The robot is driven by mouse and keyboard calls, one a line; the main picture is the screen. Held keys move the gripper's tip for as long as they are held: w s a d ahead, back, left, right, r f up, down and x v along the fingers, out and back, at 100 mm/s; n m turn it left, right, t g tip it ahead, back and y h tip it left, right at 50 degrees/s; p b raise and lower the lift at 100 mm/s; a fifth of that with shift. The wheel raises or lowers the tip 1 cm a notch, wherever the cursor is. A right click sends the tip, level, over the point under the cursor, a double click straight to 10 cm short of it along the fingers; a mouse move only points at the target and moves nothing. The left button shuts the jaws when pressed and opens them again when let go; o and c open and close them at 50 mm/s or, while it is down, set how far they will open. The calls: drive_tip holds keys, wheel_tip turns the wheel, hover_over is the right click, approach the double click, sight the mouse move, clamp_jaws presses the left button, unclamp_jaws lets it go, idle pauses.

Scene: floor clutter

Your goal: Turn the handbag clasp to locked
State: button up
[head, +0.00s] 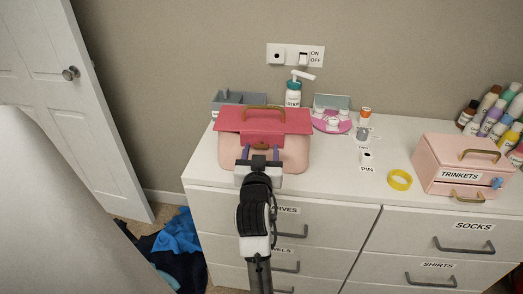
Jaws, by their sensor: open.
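The handbag (295,157) sits on the white dresser, with a pale pink body, a darker red-pink flap (230,122) and a gold handle on top. A small gold clasp (261,147) shows at the flap's lower middle. It is too small to tell which way it is turned. My gripper (261,150) is in front of the handbag, its two blue fingers apart on either side of the clasp. Nothing is seen between them except the clasp area. Whether the fingers touch the bag cannot be told. My gripper's body hides the bag's lower middle.
Behind the handbag stand a grey organizer (228,98) and a pump bottle (293,94). A door (90,90) stands at left; dark clothes (178,240) lie on the floor.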

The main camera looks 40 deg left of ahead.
drive_tip(key=c, duration=1)
drive_tip(key=shift+m, duration=0.3)
drive_tip(key=m+b, duration=0.2)
drive_tip(key=m, duration=0.1)
drive_tip(key=shift+f+m, duration=0.1)
drive_tip(key=shift+m, duration=0.2)
drive_tip(key=m+b, duration=0.2)
drive_tip(key=m, duration=0.3)
drive_tip(key=shift+b, duration=0.35)
drive_tip(key=m+b, duration=0.1)
drive_tip(key=m, duration=0.3)
drive_tip(key=shift+m, duration=0.4)
drive_tip(key=shift+m+b, duration=0.85)
drive_tip(key=shift+m, duration=1.05)
